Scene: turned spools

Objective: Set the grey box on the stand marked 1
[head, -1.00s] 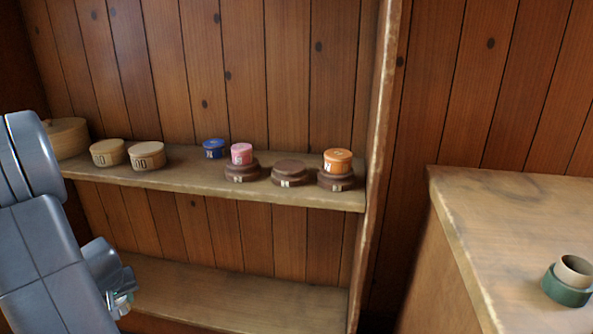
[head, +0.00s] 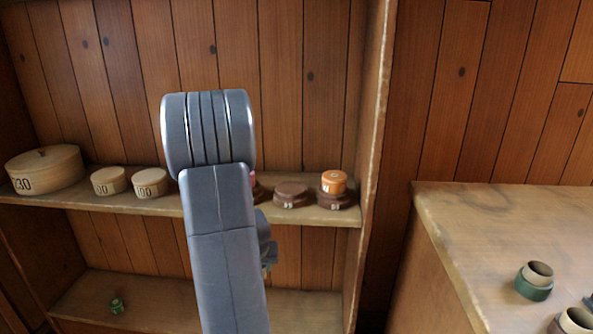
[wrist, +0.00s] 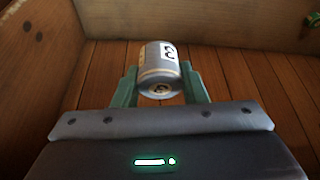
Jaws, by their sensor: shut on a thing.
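The grey box (wrist: 160,62) is a small round box with a black number on a white label, seen in the wrist view. My gripper (wrist: 160,88) is shut on it, one green finger at each side. In the head view my arm hides the box and most of the gripper. On the upper shelf, a bare dark brown round stand (head: 291,196) shows just right of my arm. Another dark stand (head: 335,201) bears an orange box (head: 334,182). A further stand and a pink box are almost wholly hidden behind my arm. The stand labels are too small to read surely.
Pale round boxes (head: 150,183) and a larger lidded one (head: 45,169) stand on the left of the upper shelf (head: 75,197). An upright panel (head: 375,130) closes the shelf's right side. A counter (head: 470,220) holds cups.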

